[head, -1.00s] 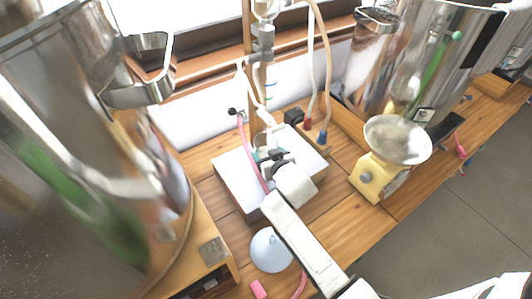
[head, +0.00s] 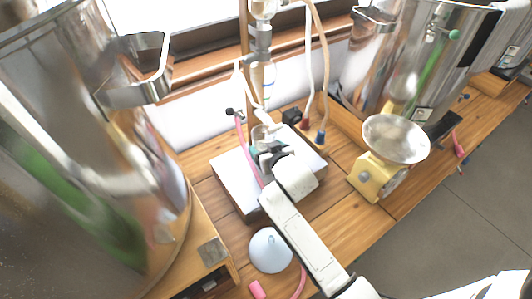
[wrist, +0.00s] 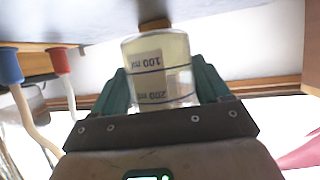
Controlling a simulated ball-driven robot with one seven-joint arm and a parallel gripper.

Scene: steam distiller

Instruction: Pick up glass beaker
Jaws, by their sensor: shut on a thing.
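The glass beaker (wrist: 160,68) is between the green fingers of my gripper (wrist: 160,92) in the wrist view. It is clear, with dark bands and the labels 100 ml and 200 ml, which read upside down there. In the head view the beaker (head: 262,134) shows as a small clear cylinder just beyond my gripper (head: 266,150). My gripper is shut on it, above the white box (head: 233,178) on the bench. Whether the beaker touches the box beneath it is hidden by my gripper and arm.
Glassware on a wooden post (head: 262,45) stands close behind the beaker, with hoses and a pink tube nearby. A yellow scale (head: 372,177) is to the right. Large metal vessels stand left (head: 80,170) and back right (head: 410,60).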

